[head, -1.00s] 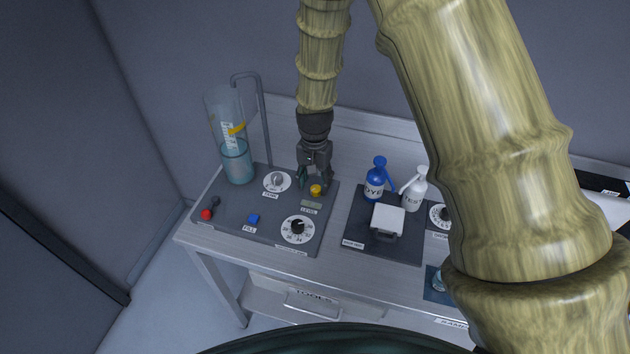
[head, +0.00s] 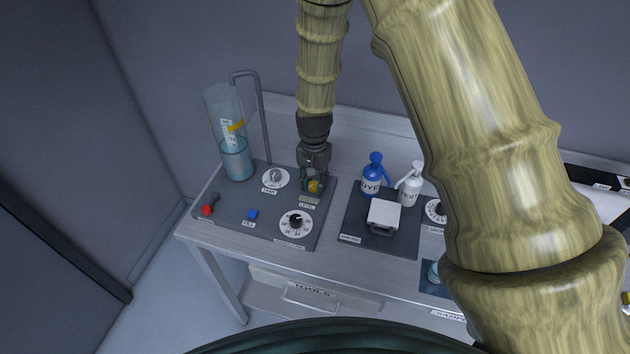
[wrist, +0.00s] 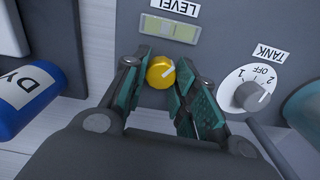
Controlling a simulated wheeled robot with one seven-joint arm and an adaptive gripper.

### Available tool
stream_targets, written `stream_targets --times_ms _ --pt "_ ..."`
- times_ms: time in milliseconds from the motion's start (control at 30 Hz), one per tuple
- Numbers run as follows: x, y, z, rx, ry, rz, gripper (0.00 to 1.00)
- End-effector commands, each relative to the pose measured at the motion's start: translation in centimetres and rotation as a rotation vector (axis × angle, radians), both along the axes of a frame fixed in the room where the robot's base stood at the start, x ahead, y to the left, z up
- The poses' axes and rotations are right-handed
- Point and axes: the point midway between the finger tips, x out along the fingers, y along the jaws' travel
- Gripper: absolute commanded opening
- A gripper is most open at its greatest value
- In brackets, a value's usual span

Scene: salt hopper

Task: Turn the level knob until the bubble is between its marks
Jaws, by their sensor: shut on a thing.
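The yellow level knob (wrist: 161,73) sits on the dark panel just beside the level vial (wrist: 168,29), a pale green strip under the LEVEL label (wrist: 175,6). In the wrist view I cannot clearly tell the bubble's place against its marks. My gripper (wrist: 162,68) has one teal finger on each side of the knob and is shut on it. A pale pointer line shows on the knob's face. In the head view my gripper (head: 314,186) is down over the knob (head: 314,186), which it partly hides. The vial (head: 308,199) lies just in front.
The TANK dial (wrist: 252,93) is close to the right finger in the wrist view. The head view also shows a water cylinder (head: 236,160), a red-tipped lever (head: 208,210), a blue FILL button (head: 252,214), a numbered dial (head: 296,223) and a blue dye bottle (head: 372,178).

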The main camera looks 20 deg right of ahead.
Motion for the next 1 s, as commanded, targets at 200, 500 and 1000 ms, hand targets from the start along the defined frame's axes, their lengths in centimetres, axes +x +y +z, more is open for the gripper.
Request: stream_targets --times_ms 200,500,1000 --pt "-0.1 0.04 0.15 0.0 0.002 0.022 0.04" --pt "-0.08 0.03 0.17 0.001 0.003 0.223 0.04" --pt "-0.11 0.0 0.19 0.0 0.003 0.241 0.49"
